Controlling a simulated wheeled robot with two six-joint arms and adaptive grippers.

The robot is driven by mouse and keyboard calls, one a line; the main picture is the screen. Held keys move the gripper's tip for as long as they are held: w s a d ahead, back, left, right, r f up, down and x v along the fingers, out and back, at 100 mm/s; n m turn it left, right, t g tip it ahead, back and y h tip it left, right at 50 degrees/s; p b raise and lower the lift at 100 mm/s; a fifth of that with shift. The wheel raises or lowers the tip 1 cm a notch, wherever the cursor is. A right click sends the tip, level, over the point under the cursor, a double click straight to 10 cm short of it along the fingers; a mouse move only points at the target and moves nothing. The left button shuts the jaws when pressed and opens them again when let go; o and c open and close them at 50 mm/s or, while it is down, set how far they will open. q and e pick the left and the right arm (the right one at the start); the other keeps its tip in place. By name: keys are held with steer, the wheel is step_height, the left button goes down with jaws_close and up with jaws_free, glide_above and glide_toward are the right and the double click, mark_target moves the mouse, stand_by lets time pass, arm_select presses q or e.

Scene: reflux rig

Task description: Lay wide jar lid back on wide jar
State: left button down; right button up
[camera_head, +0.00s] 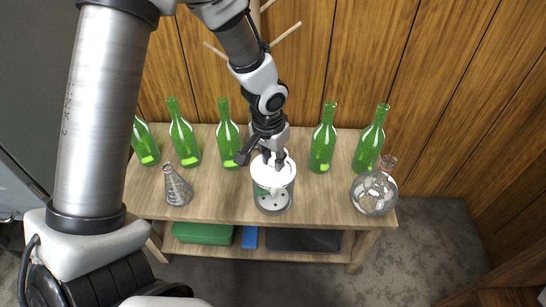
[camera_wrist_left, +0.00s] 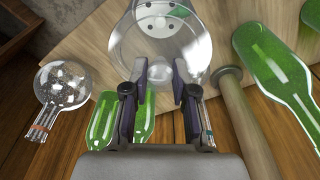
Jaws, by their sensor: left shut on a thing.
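The wide jar (camera_head: 273,203) is a clear glass cylinder standing near the front of the wooden table, with a white disc with dark holes at its bottom. It also shows in the wrist view (camera_wrist_left: 120,45). The wide jar lid (camera_head: 273,174) is a pale round cover at the jar's mouth, roughly level and over the opening. My left gripper (camera_head: 270,160) is directly above it and shut on the lid. I cannot tell whether lid and rim touch. My right gripper is not in view.
Several green bottles (camera_head: 323,140) stand along the back. A conical flask (camera_head: 178,189) is left of the jar and a round flask (camera_head: 374,193) is at the right corner. Green (camera_head: 203,234) and blue (camera_head: 250,237) boxes lie on the lower shelf. Table between jar and round flask is clear.

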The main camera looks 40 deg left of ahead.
mark_target(273, 161)
arm_select(q)
steer(key=shift+f, duration=0.35)
steer(key=c, duration=0.8)
jaws_free()
steer(key=shift+c, duration=0.2)
step_height(273, 161, up, 9)
steer(key=p, duration=0.8)
steer(key=shift+r, duration=0.15)
